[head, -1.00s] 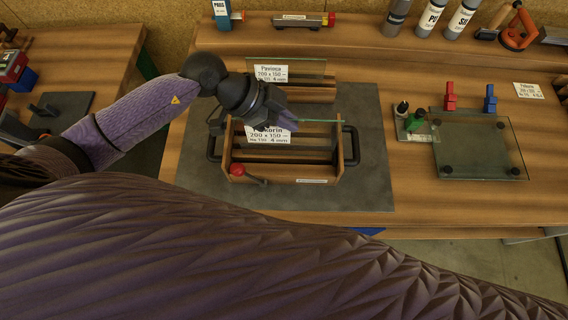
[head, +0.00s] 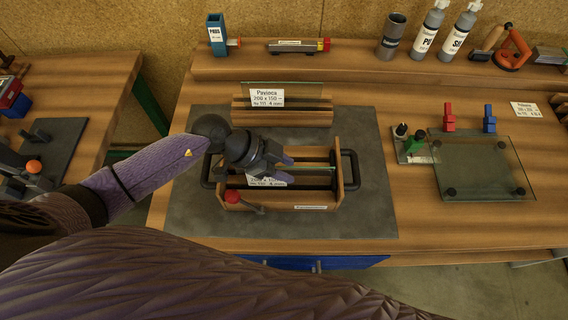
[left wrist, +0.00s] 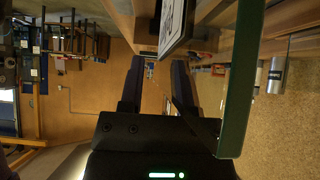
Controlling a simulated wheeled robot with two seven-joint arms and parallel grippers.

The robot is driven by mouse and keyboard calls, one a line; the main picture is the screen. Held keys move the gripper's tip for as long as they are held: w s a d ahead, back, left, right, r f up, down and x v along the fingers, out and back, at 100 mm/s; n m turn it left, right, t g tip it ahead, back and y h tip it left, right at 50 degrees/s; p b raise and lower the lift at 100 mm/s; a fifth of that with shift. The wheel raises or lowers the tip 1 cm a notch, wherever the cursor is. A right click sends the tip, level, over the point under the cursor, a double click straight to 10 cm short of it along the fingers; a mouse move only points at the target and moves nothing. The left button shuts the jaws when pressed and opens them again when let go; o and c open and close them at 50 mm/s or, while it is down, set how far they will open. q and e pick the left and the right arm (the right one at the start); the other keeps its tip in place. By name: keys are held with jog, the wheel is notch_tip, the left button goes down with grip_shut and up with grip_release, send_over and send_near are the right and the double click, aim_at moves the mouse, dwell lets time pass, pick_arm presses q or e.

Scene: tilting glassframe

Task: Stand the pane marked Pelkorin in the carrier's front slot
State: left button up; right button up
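The wooden carrier (head: 268,205), with black side handles, stands on a grey mat. The Pelkorin pane (head: 318,165) is upright in the carrier; its green top edge and part of its white label (head: 266,181) show. My left gripper hides the label's upper part, and I cannot tell which slot the pane is in. My left gripper (head: 287,168) is over the carrier with its fingers apart. In the left wrist view its fingers (left wrist: 157,75) have an empty gap between them, and a green-edged pane (left wrist: 240,85) stands to their right. My right gripper is not in view.
A pane labelled Pavinox (head: 303,91) stands in a wooden rack (head: 290,115) behind the carrier. A red-knobbed lever (head: 232,197) is at the carrier's front left. A flat glass sheet (head: 480,170) lies at right beside red and blue clamps (head: 449,117). The mat (head: 370,210) is bare around the carrier.

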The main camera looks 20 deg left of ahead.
pick_arm(q)
jog(key=shift+r, duration=0.2)
jog(key=p+v, duration=0.2)
jog(key=v, duration=0.9)
jog(key=shift+s+a, duration=0.1)
jog(key=shift+a+r, duration=0.3)
